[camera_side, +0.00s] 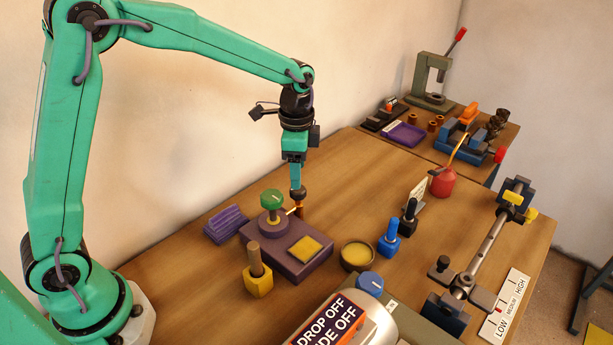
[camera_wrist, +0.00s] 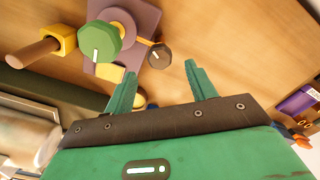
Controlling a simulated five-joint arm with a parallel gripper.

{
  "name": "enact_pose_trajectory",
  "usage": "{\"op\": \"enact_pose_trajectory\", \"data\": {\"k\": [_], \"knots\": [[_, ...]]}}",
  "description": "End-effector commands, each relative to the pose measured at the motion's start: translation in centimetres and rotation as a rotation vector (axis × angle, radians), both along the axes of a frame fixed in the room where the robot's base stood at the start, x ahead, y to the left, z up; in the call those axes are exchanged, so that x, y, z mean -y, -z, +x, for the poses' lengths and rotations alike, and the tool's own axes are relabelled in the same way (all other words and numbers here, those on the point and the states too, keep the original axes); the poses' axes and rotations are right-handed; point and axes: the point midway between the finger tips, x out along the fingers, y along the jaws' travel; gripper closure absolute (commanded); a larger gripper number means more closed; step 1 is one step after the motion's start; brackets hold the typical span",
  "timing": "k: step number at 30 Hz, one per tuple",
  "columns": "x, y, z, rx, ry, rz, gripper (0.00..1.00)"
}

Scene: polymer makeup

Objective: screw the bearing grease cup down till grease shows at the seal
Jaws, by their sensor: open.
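A purple bearing block (camera_side: 290,262) sits on the wooden table with a round purple housing and a green knob (camera_side: 272,199) on top. Beside the green knob, a dark round cap (camera_side: 298,193) stands on a thin orange-brass stem. I cannot tell for sure which of the two is the grease cup. In the wrist view the green knob (camera_wrist: 100,42) and the dark cap (camera_wrist: 159,56) each carry a pale mark. My gripper (camera_side: 296,184) points down just above the dark cap; in the wrist view its open, empty fingers (camera_wrist: 160,70) lie either side of the cap's line. The seal is not clearly visible.
A yellow holder with a wooden-handled tool (camera_side: 257,277), a round dish (camera_side: 357,256), and blue (camera_side: 388,242) and black bottles stand close by. A purple cloth (camera_side: 226,224) lies behind the block. A red oil can (camera_side: 443,183) and clamped shaft stand right. Table behind the bottles is mostly clear.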

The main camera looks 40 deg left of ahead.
Motion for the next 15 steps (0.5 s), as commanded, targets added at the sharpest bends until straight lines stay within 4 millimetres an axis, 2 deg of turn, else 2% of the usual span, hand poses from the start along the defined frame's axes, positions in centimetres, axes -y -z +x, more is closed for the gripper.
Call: {"op": "enact_pose_trajectory", "data": {"k": [6, 15], "knots": [[0.0, -2.3, 0.0, 0.001, 0.0, 0.0, 0.44], [0.0, -2.8, 0.0, -0.001, 0.0, 0.0, 0.44]]}}
